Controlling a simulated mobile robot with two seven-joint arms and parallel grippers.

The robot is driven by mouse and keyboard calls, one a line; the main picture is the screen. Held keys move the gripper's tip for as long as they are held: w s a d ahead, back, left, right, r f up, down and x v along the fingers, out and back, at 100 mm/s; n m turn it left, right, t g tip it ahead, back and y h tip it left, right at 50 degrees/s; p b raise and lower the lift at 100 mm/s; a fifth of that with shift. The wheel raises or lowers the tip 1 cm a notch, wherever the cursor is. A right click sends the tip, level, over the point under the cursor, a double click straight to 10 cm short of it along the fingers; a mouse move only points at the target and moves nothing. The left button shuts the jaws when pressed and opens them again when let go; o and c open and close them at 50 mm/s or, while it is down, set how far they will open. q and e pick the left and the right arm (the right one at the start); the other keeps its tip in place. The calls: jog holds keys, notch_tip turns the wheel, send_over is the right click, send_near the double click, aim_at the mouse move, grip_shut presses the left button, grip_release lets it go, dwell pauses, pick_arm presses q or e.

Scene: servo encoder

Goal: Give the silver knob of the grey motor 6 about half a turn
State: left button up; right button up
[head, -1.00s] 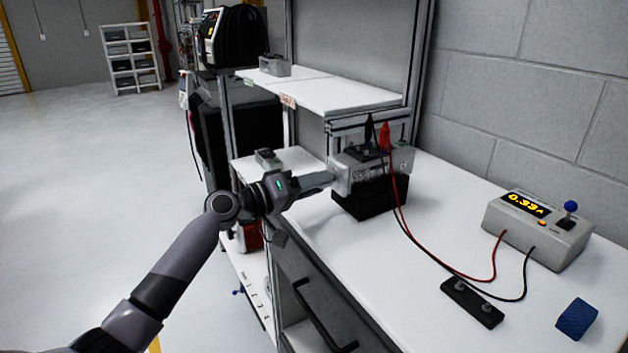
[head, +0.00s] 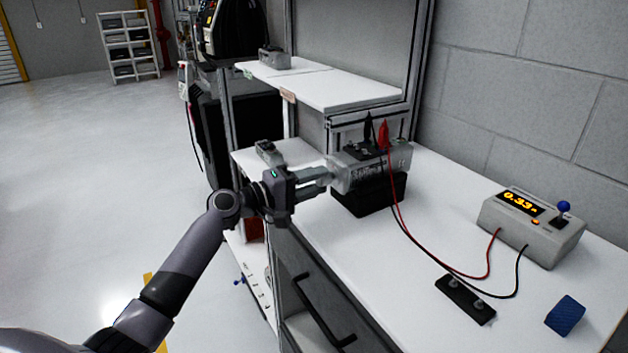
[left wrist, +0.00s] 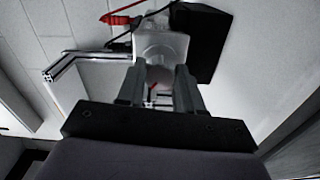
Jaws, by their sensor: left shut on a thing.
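The grey motor 6 (head: 375,168) lies on a black block (head: 370,196) on the white bench, with a red and a black clip on its top. Its left end faces my left gripper (head: 326,175). The gripper is shut on the silver knob at that end; the fingers hide most of the knob in the head view. In the left wrist view the two fingers (left wrist: 160,85) reach to the round front of the motor (left wrist: 160,48), one on each side of the knob. My right gripper is not in view.
A grey meter (head: 532,228) with an orange display and blue-tipped lever stands at the right, wired to the clips. A black terminal strip (head: 465,299) and a blue block (head: 565,315) lie in front of it. A shelf (head: 345,93) is above and behind the motor.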

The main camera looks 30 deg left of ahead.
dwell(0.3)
pick_arm(q)
jog(key=o, duration=1)
jog(key=shift+o, duration=0.2)
jog(key=shift+s+a, duration=0.1)
jog(key=b+v, duration=0.1)
jog(key=v, duration=0.6)
